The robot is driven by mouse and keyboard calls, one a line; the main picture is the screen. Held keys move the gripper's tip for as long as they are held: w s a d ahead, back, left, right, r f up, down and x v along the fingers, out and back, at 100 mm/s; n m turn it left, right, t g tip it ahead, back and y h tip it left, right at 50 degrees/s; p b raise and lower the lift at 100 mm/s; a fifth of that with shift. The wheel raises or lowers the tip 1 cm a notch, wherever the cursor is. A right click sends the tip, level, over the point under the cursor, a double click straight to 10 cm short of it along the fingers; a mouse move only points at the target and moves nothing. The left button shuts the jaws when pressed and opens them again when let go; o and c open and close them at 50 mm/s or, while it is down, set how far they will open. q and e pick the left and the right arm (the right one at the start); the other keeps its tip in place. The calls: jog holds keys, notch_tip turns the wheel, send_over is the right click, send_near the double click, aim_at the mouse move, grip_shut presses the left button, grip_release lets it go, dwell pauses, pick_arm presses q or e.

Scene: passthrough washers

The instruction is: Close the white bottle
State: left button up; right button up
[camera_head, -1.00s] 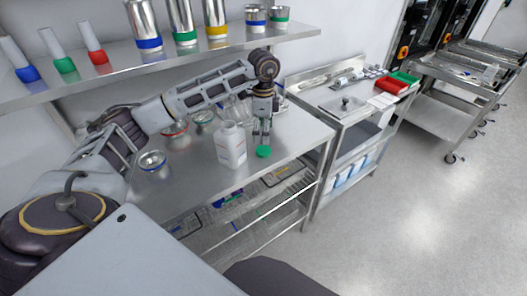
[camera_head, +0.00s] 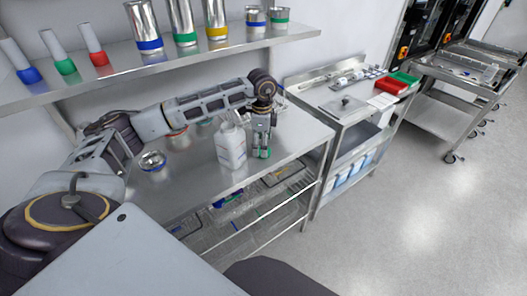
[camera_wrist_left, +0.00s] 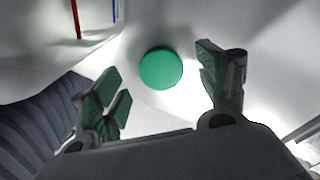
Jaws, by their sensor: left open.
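The white bottle (camera_head: 231,147) stands upright on the steel table, just left of my left gripper in the head view. Its white side also shows at the upper left of the left wrist view (camera_wrist_left: 45,45). A round green cap (camera_wrist_left: 161,69) lies on the table; in the wrist view it shows between and beyond the fingertips. My left gripper (camera_head: 262,154) points down at the table over the cap, its fingers apart on either side; it also shows in the wrist view (camera_wrist_left: 165,88). The fingers mostly hide the cap in the head view. My right gripper is not in view.
The steel table (camera_head: 190,190) has a metal bowl (camera_head: 152,160) at left and more bowls behind my arm. A shelf (camera_head: 180,58) with canisters and colored-base flasks runs above. A lower trolley (camera_head: 345,105) stands to the right. Table room in front of the bottle is clear.

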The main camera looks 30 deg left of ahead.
pick_arm(q)
jog(key=shift+f, duration=1.15)
jog(key=shift+c, duration=0.3)
jog(key=c, duration=0.7)
